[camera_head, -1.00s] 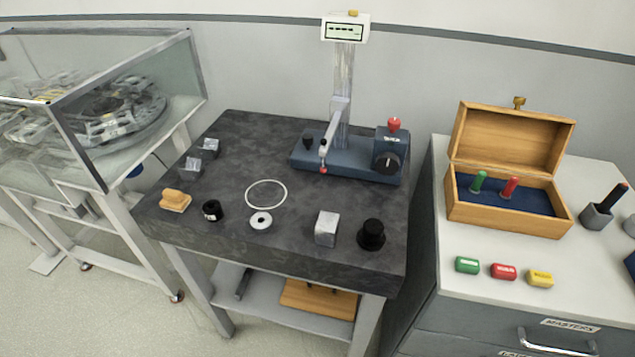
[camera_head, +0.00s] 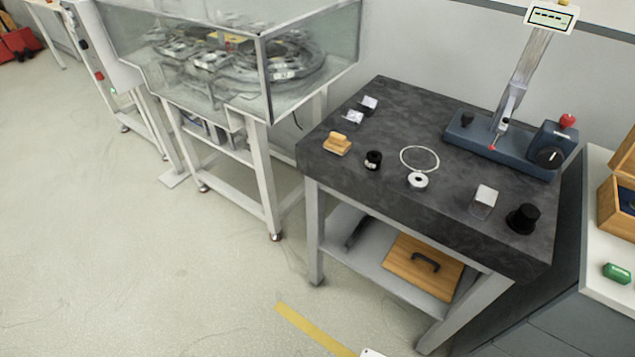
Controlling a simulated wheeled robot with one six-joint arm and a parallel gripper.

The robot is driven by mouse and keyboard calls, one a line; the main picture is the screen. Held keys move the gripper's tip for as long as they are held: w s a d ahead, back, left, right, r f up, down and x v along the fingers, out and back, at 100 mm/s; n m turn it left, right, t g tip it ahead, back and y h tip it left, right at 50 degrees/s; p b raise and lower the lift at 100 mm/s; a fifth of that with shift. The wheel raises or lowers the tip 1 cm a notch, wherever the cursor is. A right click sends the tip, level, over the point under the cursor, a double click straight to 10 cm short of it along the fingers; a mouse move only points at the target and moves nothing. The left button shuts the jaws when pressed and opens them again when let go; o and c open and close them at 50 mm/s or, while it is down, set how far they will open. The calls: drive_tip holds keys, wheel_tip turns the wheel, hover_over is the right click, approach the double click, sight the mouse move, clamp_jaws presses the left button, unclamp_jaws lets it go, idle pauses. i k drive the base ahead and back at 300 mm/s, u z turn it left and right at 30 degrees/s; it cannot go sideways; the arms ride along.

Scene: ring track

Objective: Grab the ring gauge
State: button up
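A small, thick, pale metal ring with a dark hole (camera_head: 418,180), which looks like the ring gauge, lies flat on the dark stone table (camera_head: 400,113). It lies at the near edge of a thin white circle (camera_head: 420,148), which may be a drawn line. Nothing covers the ring. My gripper is not in view.
On the table, a black cylinder (camera_head: 373,160) and a wooden-handled block (camera_head: 337,145) stand left, a metal cube (camera_head: 484,200) and black knob (camera_head: 522,219) right. A blue gauge stand (camera_head: 475,135) is behind. Open floor (camera_head: 140,260) lies left; a glass-sided machine (camera_head: 215,75) stands behind it.

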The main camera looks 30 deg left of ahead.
sight(418, 181)
drive_tip(key=u, duration=1.45)
drive_tip(key=k, duration=0.65)
drive_tip(key=z, duration=1.05)
drive_tip(key=i, duration=0.45)
